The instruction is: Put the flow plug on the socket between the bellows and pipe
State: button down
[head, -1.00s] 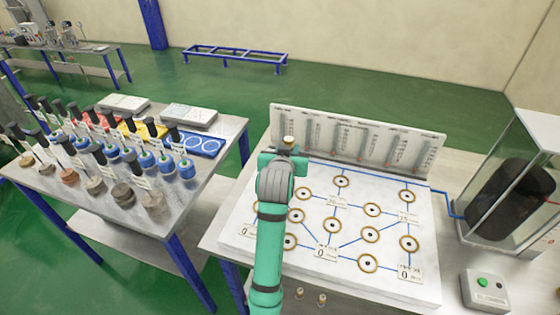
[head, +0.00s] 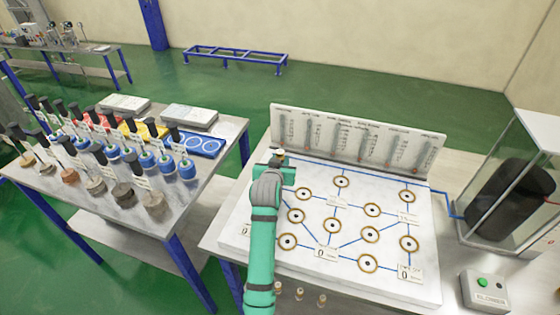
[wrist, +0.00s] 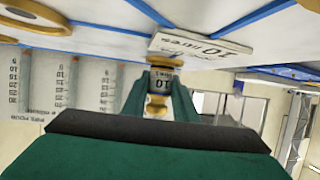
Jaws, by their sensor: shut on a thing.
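My gripper (head: 278,157) is over the far left part of the white socket board (head: 240,232), near its upright back panel. The plug's end is close to the board beside a plate reading 10 litres (wrist: 200,48). I cannot tell whether it touches the board. Brass-ringed sockets (head: 332,225) are joined by blue lines. A black bellows-like cylinder (head: 500,195) stands in the clear case at right. My arm hides part of the board's left side.
The back panel (head: 360,140) with printed scales rises behind the board. Several small plugs (head: 299,294) stand at the front table edge. A grey button box (head: 485,290) is at front right. The left table holds many black-handled pieces (head: 125,190).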

jog(key=shift+a, duration=0.1)
jog(key=shift+f, duration=0.1)
jog(key=c, duration=1.4)
grip_release()
jog(key=shift+w, duration=0.15)
jog(key=shift+w, duration=0.1)
jog(key=v, duration=1.1)
jog(key=shift+v, duration=0.8)
